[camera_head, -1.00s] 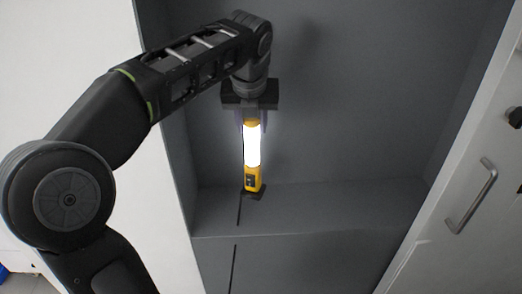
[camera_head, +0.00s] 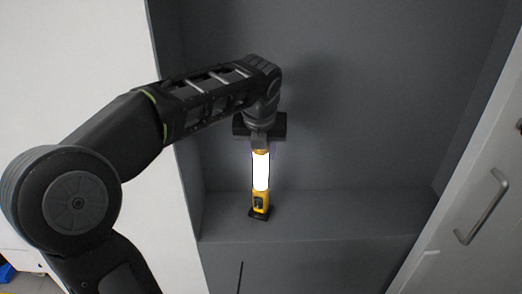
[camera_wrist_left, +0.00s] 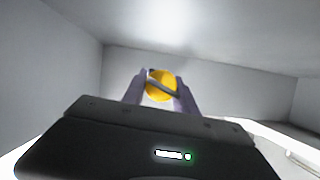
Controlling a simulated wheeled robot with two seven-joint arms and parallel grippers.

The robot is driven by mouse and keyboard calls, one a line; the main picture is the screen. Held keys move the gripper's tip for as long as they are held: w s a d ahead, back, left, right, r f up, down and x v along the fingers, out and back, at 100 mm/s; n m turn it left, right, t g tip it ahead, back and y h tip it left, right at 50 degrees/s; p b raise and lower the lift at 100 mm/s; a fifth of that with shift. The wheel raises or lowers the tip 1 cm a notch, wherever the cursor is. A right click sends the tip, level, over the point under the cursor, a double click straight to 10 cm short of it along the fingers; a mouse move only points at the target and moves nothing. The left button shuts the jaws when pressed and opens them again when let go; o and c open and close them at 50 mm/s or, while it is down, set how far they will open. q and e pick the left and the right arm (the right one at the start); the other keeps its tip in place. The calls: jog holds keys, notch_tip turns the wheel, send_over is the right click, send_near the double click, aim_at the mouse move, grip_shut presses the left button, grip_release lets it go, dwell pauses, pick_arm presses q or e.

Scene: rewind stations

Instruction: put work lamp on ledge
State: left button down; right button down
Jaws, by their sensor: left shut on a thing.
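The work lamp (camera_head: 261,172) is yellow with a lit white tube and a dark square foot. It stands upright at the ledge (camera_head: 330,215) inside a grey recess, near its left side. I cannot tell whether its foot touches the ledge. My left gripper (camera_head: 260,146) is shut on the lamp's top from above. In the left wrist view the lamp's round yellow top (camera_wrist_left: 161,86) sits between the two fingers (camera_wrist_left: 162,95). My right gripper is in neither view.
Grey walls (camera_head: 178,130) close the recess at the left, back and right. A light door with a bar handle (camera_head: 482,207) stands at the right. The ledge is bare to the right of the lamp.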

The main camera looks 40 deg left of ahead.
pick_arm(q)
jog(key=c, duration=1)
grip_release()
jog(key=shift+f, duration=0.1)
jog(key=shift+o, duration=0.2)
jog(key=p+v, duration=0.1)
jog(key=v, duration=1.1)
jog(key=shift+r, duration=0.25)
